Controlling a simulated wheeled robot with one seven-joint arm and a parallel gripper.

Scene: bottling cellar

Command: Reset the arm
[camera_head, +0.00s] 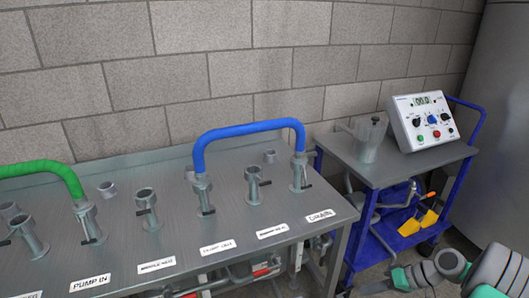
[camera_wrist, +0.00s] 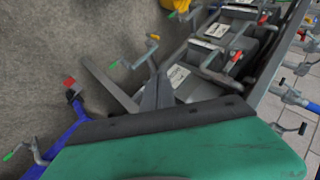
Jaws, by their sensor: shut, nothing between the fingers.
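My gripper (camera_wrist: 158,78) shows in the wrist view beyond its green housing and dark bar, with its grey fingers together and nothing held. It points out over the grey floor beside metal pipework. In the head view, part of my arm (camera_head: 446,268), grey with teal pieces, is at the bottom right corner, in front of the blue trolley; the fingers cannot be made out there.
A steel bench (camera_head: 228,219) with labelled pipe stubs carries a blue hose bend (camera_head: 248,129) and a green one (camera_head: 42,166). A large tank (camera_head: 500,130) stands right.

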